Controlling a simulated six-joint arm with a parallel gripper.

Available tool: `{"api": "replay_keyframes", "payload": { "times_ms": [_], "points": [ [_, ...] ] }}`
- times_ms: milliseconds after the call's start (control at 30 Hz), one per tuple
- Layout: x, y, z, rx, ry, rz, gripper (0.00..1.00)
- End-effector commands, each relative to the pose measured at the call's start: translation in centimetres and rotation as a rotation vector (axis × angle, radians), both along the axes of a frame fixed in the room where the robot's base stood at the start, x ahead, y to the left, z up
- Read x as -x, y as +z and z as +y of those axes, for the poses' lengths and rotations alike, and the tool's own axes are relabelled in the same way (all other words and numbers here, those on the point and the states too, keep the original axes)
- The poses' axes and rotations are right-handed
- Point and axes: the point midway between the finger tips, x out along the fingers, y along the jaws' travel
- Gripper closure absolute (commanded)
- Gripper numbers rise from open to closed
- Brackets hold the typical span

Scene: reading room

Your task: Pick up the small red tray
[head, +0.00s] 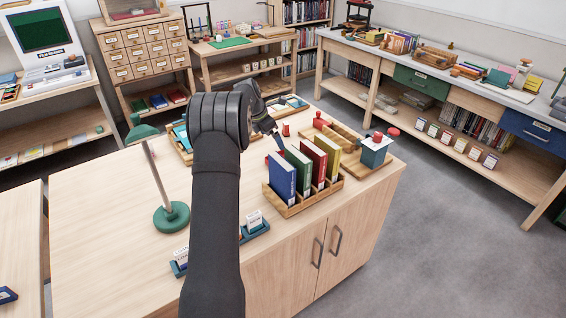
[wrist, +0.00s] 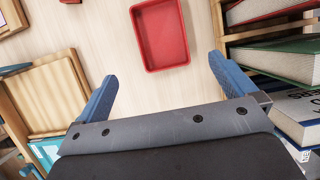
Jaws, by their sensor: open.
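The small red tray (wrist: 160,36) lies flat and empty on the pale wooden tabletop, at the top middle of the wrist view. My gripper (wrist: 165,78) is open and empty, its two blue fingers apart on either side below the tray. The tray is beyond the fingertips, not between them. In the head view my gripper (head: 278,141) is over the table, just behind the book rack; my arm and the books hide much there, and I cannot tell the tray for sure.
A wooden rack (head: 310,203) of upright blue, green, red and yellow books stands close on the right. A wooden tray (wrist: 42,95) is close on the left in the wrist view. A green lamp (head: 172,217) stands on the left.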

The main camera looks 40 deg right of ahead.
Motion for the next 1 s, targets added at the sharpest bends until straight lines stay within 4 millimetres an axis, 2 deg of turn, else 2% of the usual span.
{"api": "replay_keyframes", "payload": {
  "times_ms": [100, 300, 567, 833, 1000],
  "points": [
    [0.1, -2.6, -1.1, -0.001, -0.002, 0.001, 0.00],
    [0.0, -5.7, -2.4, 0.000, -0.002, -0.001, 0.00],
    [0.1, -7.1, -3.0, -0.001, -0.003, -0.001, 0.00],
    [0.2, -10.6, -4.3, -0.001, -0.002, -0.001, 0.00],
    [0.1, -11.6, -4.8, 0.001, 0.000, -0.004, 0.00]
  ]
}}
